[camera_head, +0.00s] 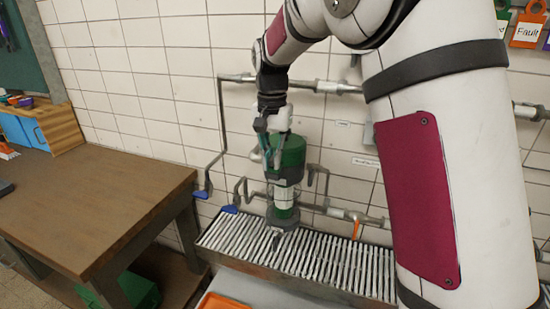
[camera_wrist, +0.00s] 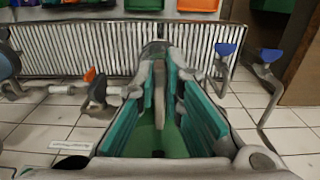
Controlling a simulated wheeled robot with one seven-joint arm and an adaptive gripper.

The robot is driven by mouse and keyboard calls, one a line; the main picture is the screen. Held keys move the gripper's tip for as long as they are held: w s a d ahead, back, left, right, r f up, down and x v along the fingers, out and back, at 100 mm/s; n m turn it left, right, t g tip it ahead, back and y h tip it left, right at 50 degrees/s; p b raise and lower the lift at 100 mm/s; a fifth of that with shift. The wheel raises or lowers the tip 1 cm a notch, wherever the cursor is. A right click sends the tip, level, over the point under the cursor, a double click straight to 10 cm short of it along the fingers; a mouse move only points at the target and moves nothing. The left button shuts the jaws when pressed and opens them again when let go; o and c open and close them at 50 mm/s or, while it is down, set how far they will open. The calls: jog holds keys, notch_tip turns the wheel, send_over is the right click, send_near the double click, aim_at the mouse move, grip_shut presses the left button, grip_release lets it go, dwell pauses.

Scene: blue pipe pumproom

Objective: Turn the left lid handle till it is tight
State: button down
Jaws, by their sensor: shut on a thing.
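A green filter housing (camera_head: 285,190) with a green lid stands against the tiled wall, in the middle of the head view. My gripper (camera_head: 268,152) reaches down onto the lid from above and hides most of its top. In the wrist view, my gripper's teal finger pads (camera_wrist: 170,90) stand on both sides of a grey lid handle (camera_wrist: 159,95), and the gripper is shut on it. The green lid top (camera_wrist: 150,138) shows below the handle between the pads. How tight the lid sits cannot be seen.
Grey pipes run along the wall on both sides of the housing, with blue valve levers (camera_head: 230,209) at the left and an orange one (camera_head: 356,229) at the right. A slatted grate (camera_head: 330,262) lies below. A wooden table (camera_head: 90,205) stands at the left.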

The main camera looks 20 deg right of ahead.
jog(key=w+m, duration=0.1)
jog(key=m, duration=1)
jog(key=w+m+p, duration=0.1)
jog(key=m, duration=0.4)
jog(key=shift+w+a+m, duration=0.3)
jog(key=shift+w+a, duration=0.05)
jog(key=c, duration=2)
grip_release()
jog(key=shift+o, duration=0.2)
